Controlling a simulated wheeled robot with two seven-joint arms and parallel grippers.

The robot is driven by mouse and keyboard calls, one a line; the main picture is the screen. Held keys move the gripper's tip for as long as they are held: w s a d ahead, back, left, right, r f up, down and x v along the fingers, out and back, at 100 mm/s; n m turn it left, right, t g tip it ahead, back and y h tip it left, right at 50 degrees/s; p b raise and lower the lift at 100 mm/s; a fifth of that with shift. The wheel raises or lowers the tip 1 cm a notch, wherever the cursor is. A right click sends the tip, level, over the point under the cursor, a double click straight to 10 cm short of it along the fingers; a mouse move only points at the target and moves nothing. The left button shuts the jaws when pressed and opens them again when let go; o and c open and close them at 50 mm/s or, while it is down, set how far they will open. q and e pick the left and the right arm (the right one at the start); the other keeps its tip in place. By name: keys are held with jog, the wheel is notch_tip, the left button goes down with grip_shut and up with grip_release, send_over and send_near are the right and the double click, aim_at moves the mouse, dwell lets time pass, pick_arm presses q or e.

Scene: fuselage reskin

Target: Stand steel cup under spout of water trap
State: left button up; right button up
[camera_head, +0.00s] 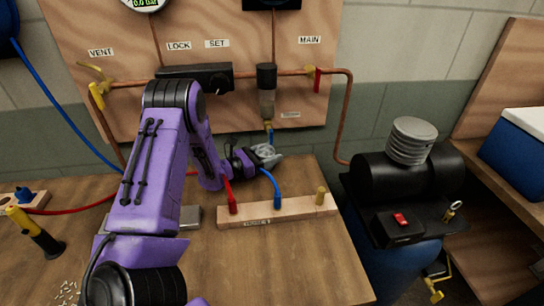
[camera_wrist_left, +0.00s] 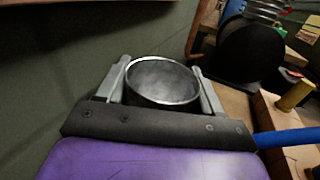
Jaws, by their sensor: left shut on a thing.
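The steel cup (camera_wrist_left: 162,82) is upright between the two grey fingers of my left gripper in the left wrist view, its round mouth open toward the camera and its inside looking empty. In the head view my left gripper (camera_head: 266,155) is shut on the cup, close to the wooden panel. The water trap (camera_head: 267,98) hangs on the panel, with a dark top, a clear bowl and a brass and blue spout (camera_head: 269,131) below. The cup appears just below the spout; the exact alignment in depth cannot be told. My right gripper is not in view.
A wooden hose block (camera_head: 290,212) with red, blue and brass fittings lies in front of the gripper. A black compressor (camera_head: 390,175) stands right of the wooden table (camera_head: 300,265). Copper pipe and a red-handled valve (camera_head: 317,80) are on the panel.

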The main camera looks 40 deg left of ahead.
pick_arm(q)
jog(key=shift+w+d+f, duration=0.15)
jog(key=shift+w+f, duration=0.6)
jog(key=shift+f, duration=0.05)
jog(key=shift+s+f, duration=0.15)
jog(key=o, duration=0.9)
jog(key=shift+c, duration=0.2)
jog(key=shift+r, duration=0.25)
jog(key=b+v, duration=0.1)
jog(key=v, duration=0.6)
jog(key=shift+s, duration=0.2)
jog(key=shift+r, duration=0.1)
